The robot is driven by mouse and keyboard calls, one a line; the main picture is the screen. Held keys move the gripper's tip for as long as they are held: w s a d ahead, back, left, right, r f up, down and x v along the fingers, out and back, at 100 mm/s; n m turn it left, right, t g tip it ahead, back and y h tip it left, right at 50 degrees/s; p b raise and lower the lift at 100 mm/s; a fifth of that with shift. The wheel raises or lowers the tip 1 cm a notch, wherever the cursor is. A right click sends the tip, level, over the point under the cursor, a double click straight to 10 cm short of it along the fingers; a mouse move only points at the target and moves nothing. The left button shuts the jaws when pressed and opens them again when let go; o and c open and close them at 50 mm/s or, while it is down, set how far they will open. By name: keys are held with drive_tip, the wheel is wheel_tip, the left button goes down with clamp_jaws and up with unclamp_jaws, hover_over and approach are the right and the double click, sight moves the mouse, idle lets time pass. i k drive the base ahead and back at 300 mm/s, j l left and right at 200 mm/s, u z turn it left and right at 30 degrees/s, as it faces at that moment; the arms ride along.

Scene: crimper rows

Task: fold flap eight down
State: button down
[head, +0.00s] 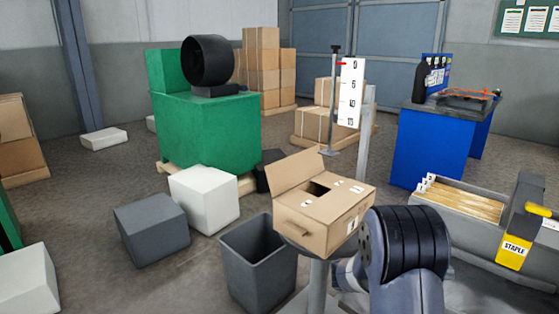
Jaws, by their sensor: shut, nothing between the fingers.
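A brown cardboard carton (315,235) stands on a small pedestal in the middle right of the head view. One broad flap (296,170) at its back left stands up, tilted outward. The other top panels (340,190) lie about flat, with a dark gap (317,188) between them. Small white number labels are on the top and sides, too small to read surely, so I cannot tell which flap is eight. My arm's dark rounded links are in front of the carton's right side. The fingers of my gripper do not show.
A grey open bin (258,262) stands left of the pedestal. A grey block (152,228) and a white block (204,197) lie further left. A grey bench with a yellow stapler (513,250) is at right. A white scale board (350,92) stands behind the carton.

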sight(282, 176)
drive_tip(key=i+j+u, duration=0.15)
drive_tip(key=i+j, duration=0.15)
drive_tip(key=j, duration=0.25)
drive_tip(key=i+j+u, duration=0.1)
drive_tip(key=i+j, duration=0.25)
drive_tip(key=j, duration=0.2)
drive_tip(key=i+j+u, duration=0.15)
drive_tip(key=i+j, duration=0.25)
drive_tip(key=i+l+u, duration=0.1)
drive_tip(key=i+l, duration=0.15)
drive_tip(key=i, duration=0.2)
drive_tip(key=i+l+u, duration=0.1)
drive_tip(key=i+l, duration=0.2)
drive_tip(key=i, duration=0.1)
